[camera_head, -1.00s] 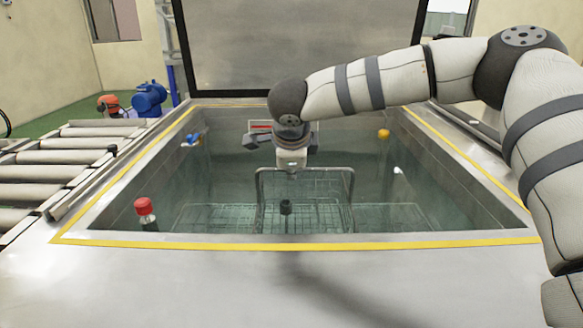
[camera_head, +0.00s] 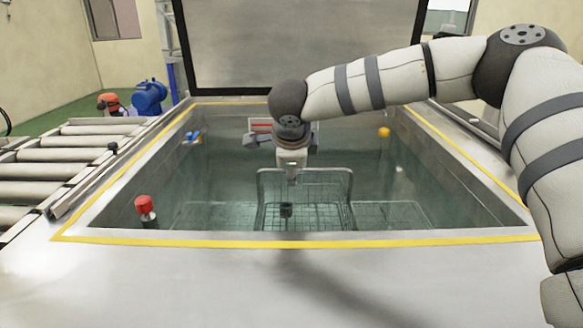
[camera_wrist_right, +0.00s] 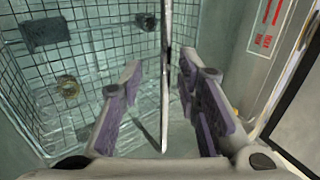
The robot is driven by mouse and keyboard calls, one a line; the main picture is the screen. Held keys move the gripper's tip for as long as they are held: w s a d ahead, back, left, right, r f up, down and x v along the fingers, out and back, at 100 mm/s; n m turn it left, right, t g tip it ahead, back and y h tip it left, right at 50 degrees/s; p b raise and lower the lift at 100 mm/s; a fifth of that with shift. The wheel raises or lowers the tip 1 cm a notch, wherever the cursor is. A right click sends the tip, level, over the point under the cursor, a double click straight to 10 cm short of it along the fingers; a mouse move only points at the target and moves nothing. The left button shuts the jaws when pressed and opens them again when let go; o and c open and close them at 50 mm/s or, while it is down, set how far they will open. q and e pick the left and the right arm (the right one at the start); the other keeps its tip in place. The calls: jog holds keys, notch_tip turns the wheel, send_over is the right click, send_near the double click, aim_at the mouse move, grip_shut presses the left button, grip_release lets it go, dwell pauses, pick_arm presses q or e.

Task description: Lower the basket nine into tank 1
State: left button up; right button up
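Basket nine (camera_head: 335,186) is a wire basket with a tall hoop handle, down inside tank 1 (camera_head: 225,154). Its lower part is under the water and hard to make out. A dark block (camera_head: 286,210) shows on its near side. The exact contact is hard to see. My left gripper is not in view.
A red-capped object (camera_head: 144,206) stands at the tank's front left corner. A blue fitting (camera_head: 191,137) and a yellow one (camera_head: 384,132) sit on the walls. The raised lid (camera_head: 300,45) stands behind. A roller conveyor (camera_head: 60,157) lies to the left.

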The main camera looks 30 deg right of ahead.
jog(key=s+a+r, duration=0.2)
jog(key=s+r, duration=0.1)
jog(key=r, duration=0.8)
jog(key=s+a+r, duration=0.1)
jog(key=s+r, duration=0.2)
jog(key=r, duration=0.8)
jog(key=shift+a, duration=0.35)
jog(key=shift+f, duration=0.1)
